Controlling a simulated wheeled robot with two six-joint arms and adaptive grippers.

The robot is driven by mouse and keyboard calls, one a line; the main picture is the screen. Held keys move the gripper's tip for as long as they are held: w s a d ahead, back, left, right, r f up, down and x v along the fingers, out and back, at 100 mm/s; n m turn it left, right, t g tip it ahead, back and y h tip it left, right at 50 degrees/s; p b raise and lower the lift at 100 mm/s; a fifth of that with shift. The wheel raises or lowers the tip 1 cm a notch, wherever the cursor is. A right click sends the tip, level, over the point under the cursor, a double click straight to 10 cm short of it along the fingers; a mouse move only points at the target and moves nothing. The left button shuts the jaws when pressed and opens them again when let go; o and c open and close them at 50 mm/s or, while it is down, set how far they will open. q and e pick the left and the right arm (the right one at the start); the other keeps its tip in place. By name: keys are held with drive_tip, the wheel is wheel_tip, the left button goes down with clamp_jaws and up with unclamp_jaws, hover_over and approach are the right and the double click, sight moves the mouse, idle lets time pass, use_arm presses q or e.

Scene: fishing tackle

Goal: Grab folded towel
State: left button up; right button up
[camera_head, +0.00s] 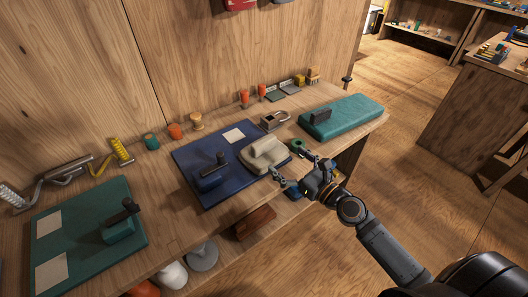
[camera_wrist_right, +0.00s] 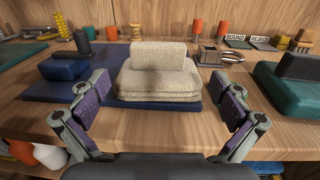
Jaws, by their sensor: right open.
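The folded towel (camera_head: 264,153) is beige, stacked in layers with a rolled piece on top. It lies on the right edge of a dark blue mat (camera_head: 196,153) on the wooden bench. In the right wrist view the towel (camera_wrist_right: 158,76) sits straight ahead, centred between the fingers. My right gripper (camera_head: 290,165) is open and empty at the towel's front right side, with the fingers spread wider than the towel. In the wrist view the fingertips of the right gripper (camera_wrist_right: 160,97) appear on either side of the towel's base, apart from it. My left gripper is not in view.
A dark blue block with a handle (camera_head: 211,174) sits on the mat left of the towel. A teal case (camera_head: 341,116) lies to the right. A metal buckle-like piece (camera_head: 274,120) is behind the towel. Orange and wooden spools line the wall. The bench's front edge is close.

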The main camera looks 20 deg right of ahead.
sight(267, 143)
drive_tip(key=p+x, duration=0.1)
drive_tip(key=x, duration=0.3)
drive_tip(key=shift+r, duration=0.15)
drive_tip(key=shift+w+a, duration=0.25)
drive_tip(key=shift+w, duration=0.1)
drive_tip(key=x, duration=0.5)
drive_tip(key=shift+w, duration=0.1)
drive_tip(key=shift+c, duration=0.4)
drive_tip(key=c, duration=1)
drive_tip(key=shift+r, duration=0.1)
